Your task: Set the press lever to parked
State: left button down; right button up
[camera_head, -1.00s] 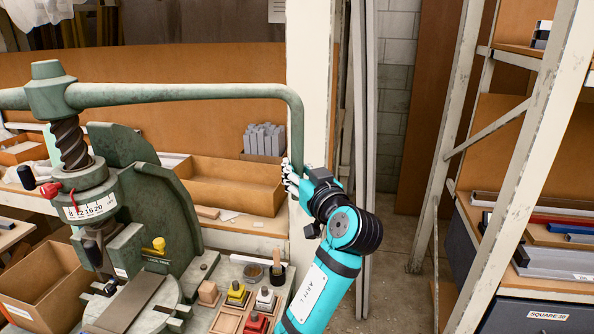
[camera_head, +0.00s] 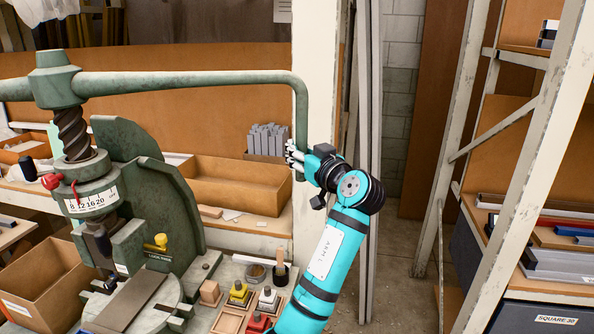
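The press lever (camera_head: 200,79) is a long green bar on top of the green fly press (camera_head: 138,200). It reaches right from the hub (camera_head: 53,75) above the screw, then bends down into a vertical handle (camera_head: 301,115). My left gripper (camera_head: 296,153) is at the lower part of this handle, with white fingertips showing on its left side. It appears shut around the handle; the wrist hides part of the contact. The handle's lower end shows just below the fingers. My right gripper is not in view.
A pale post (camera_head: 316,45) stands close behind the handle. A cardboard bin (camera_head: 240,192) sits on the shelf behind.

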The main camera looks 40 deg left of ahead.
pick_arm(q)
jog(key=w+a+b, duration=0.3)
jog(key=w+a, duration=0.4)
jog(key=a, duration=0.3)
jog(key=shift+w+f, duration=0.15)
jog(key=shift+w, duration=0.05)
jog(key=c, duration=1.9)
grip_release()
jog(key=shift+c, duration=0.2)
jog(key=o, duration=0.9)
jog(key=shift+w, duration=0.3)
jog(key=shift+s+a, duration=0.1)
jog(key=shift+s, duration=0.1)
jog(key=v, duration=1.2)
